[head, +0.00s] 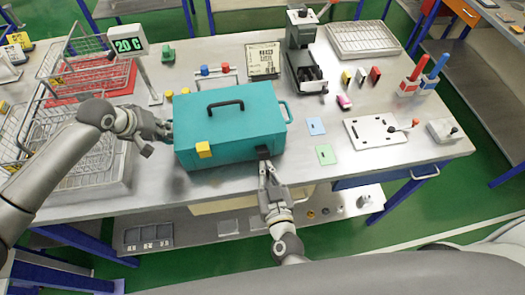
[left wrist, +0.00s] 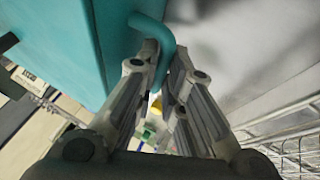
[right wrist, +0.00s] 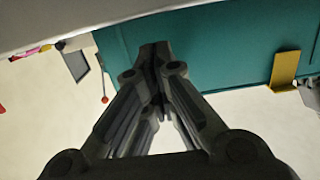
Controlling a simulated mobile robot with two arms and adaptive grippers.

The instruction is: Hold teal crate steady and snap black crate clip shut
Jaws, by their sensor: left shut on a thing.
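The teal crate (head: 230,135) stands closed on the bench, with a black handle (head: 226,104) on its lid. My left gripper (head: 166,130) is shut on the teal side handle (left wrist: 150,28) at the crate's left end. The black clip (head: 264,152) is on the front face near the right corner; its exact angle is hard to see. My right gripper (head: 264,166) is just in front of and below this clip, its fingertips together in the right wrist view (right wrist: 154,48). Its fingers hide the clip there. A yellow clip (head: 204,150) sits at the front left, also in the right wrist view (right wrist: 284,72).
Wire baskets (head: 95,165) and a scale display (head: 130,42) stand left of the crate. Blue (head: 316,126) and green (head: 326,154) cards lie to its right, before a white plate (head: 378,132). The bench's front edge is close.

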